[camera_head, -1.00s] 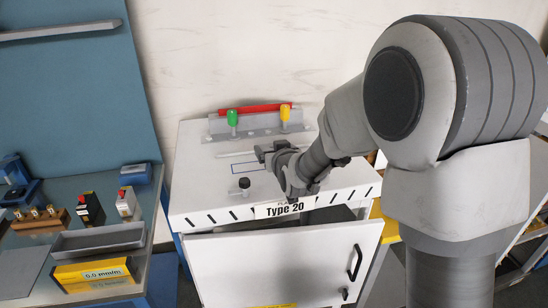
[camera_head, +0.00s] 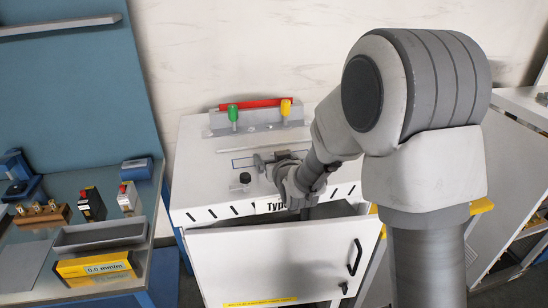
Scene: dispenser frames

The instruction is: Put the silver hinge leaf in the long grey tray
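The long grey tray (camera_head: 72,240) is on the bench at the left, behind a yellow box. Its inside looks empty from here. My gripper (camera_head: 268,162) is over the white cabinet top, far to the right of the tray. It is small and partly hidden by my wrist, so I cannot tell whether its fingers are open or shut. I cannot make out the silver hinge leaf in this view.
A yellow box (camera_head: 95,270) stands before the tray.

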